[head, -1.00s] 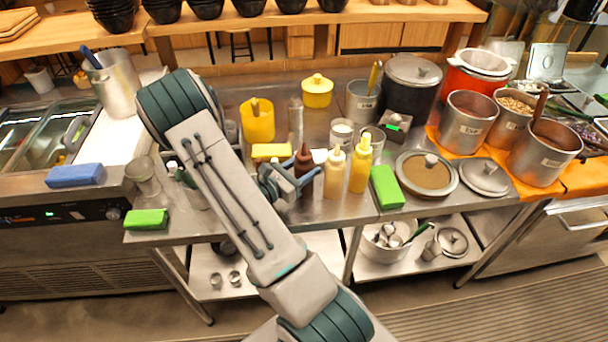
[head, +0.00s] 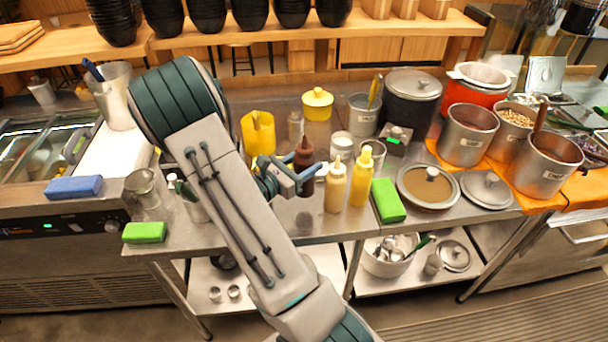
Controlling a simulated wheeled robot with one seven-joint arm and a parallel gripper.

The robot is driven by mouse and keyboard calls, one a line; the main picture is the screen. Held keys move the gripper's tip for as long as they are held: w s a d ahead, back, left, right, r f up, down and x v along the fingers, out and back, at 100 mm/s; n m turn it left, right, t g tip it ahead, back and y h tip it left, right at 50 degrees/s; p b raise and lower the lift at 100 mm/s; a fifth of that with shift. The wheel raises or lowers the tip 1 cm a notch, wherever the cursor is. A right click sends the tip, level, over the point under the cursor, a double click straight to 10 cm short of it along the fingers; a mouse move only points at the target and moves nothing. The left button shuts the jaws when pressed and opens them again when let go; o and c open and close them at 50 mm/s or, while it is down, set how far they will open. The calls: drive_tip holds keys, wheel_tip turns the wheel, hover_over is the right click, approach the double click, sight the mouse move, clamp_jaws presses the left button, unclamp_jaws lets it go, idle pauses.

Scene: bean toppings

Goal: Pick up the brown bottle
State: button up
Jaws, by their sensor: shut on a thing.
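The brown bottle (head: 304,157) stands upright at the left of a group of squeeze bottles on the steel counter. My gripper (head: 306,179) is at its lower part, shut on it, with the fingers around the bottle's sides. My forearm comes up from the bottom and hides part of the counter to the left. I cannot tell clearly whether the bottle's base touches the counter.
A cream bottle (head: 336,185) and a yellow bottle (head: 361,177) stand close on the right. A green sponge (head: 388,200) lies beyond them. A yellow pitcher (head: 258,133) is behind left. A lidded pan (head: 427,188) and several pots occupy the right.

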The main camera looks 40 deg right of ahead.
wheel_tip(320, 180, up, 12)
drive_tip(key=shift+f, duration=0.2)
drive_tip(key=shift+o, duration=0.5)
idle(0.8)
